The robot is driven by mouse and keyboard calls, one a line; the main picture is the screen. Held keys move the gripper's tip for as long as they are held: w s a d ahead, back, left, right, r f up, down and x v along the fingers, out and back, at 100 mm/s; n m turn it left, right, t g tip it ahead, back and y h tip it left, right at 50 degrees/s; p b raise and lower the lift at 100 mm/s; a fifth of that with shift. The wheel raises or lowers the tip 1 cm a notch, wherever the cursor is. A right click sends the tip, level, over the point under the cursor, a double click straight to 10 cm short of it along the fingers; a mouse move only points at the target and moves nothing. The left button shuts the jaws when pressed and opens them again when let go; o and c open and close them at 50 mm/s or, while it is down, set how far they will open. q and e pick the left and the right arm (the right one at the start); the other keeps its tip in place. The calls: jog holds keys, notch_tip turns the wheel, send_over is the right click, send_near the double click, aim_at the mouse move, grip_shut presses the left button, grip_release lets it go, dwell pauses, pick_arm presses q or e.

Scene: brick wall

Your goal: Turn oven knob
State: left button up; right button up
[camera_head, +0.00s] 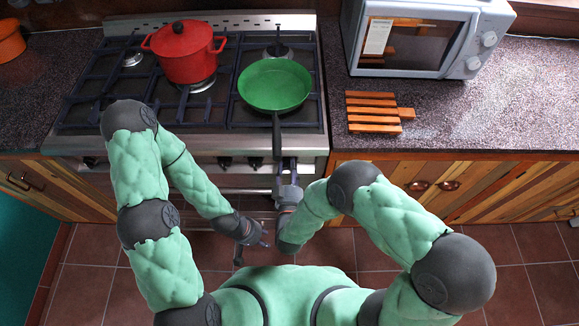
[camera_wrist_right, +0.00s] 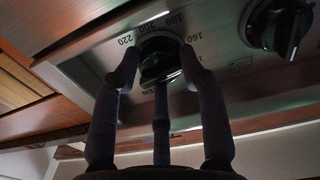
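The oven front has a row of black knobs. In the right wrist view, one knob (camera_wrist_right: 158,62) with temperature numbers around it lies between the fingertips of my right gripper (camera_wrist_right: 159,72). The fingers are spread around the knob, with small gaps at its sides, so the gripper looks open. In the head view my right gripper (camera_head: 287,172) is at the oven's front panel, just below the pan handle, and hides the knob there. My left gripper (camera_head: 253,250) is lower, in front of the oven, away from the knobs, with its fingers apart and empty.
A second knob (camera_wrist_right: 282,28) is to the right in the wrist view. On the stove (camera_head: 222,110) are a red pot (camera_head: 185,58) and a green pan (camera_head: 274,86), its handle overhanging the front. A microwave (camera_head: 425,38) and a wooden trivet (camera_head: 373,113) are on the right counter.

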jog(key=c, duration=0.3)
jog(key=shift+m, duration=0.5)
jog(key=shift+f+m+b, duration=0.1)
jog(key=shift+m+b, duration=2.7)
jog(key=shift+m, duration=6.7)
jog(key=shift+s, duration=0.1)
